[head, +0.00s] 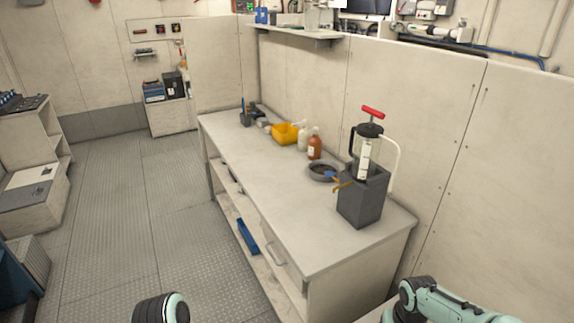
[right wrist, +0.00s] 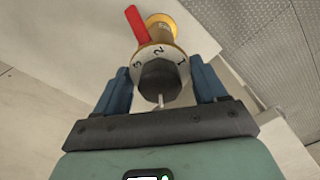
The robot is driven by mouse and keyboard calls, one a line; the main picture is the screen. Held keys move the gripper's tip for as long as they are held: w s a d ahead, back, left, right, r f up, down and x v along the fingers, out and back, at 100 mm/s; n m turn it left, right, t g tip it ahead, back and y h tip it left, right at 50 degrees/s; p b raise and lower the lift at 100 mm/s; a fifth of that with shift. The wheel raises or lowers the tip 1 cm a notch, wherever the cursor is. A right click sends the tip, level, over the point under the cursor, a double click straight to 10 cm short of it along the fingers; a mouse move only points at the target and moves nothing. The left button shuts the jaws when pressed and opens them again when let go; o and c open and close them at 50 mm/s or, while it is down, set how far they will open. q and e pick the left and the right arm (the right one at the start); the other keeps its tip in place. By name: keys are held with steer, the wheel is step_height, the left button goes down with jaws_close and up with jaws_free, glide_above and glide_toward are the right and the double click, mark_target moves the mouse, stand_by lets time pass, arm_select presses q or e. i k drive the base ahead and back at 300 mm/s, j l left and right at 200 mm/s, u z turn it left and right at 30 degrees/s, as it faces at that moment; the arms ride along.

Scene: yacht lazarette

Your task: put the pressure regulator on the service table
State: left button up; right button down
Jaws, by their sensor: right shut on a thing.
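The pressure regulator (right wrist: 158,60) shows in the right wrist view, with a brass body, a red lever, a dark knob and a pale dial marked with numbers. My right gripper (right wrist: 163,82) is shut on it, with one blue finger on each side of the knob. The head view shows only part of my right arm at the lower right, not this gripper or the regulator. A long pale workbench (head: 290,228), which looks like the service table, stands along the wall in the head view. My left gripper is out of view; only a rounded arm part shows at the bottom.
On the bench are a grey box with a red-handled pump (head: 362,207), a grey bowl (head: 322,171), an orange bottle (head: 314,147), a white bottle (head: 303,138) and a yellow bin (head: 285,134). The bench's near front is bare. Open floor (head: 130,210) lies left.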

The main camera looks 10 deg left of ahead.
mark_target(275, 178)
steer(key=i+j, duration=0.1)
steer(key=j, duration=0.35)
steer(key=j+u, duration=0.1)
steer(key=j, duration=0.3)
steer(key=i+j, duration=0.15)
steer(key=j, duration=0.3)
steer(key=i+j+u, duration=0.15)
steer(key=i+j, duration=0.35)
steer(key=j, duration=0.15)
steer(key=i+j, duration=0.25)
steer(key=i, duration=0.15)
steer(key=i+j+u, duration=0.1)
steer(key=i+j, duration=0.15)
steer(key=i, duration=0.2)
steer(key=i+j+u, duration=0.1)
steer(key=i, duration=0.3)
steer(key=j, duration=0.1)
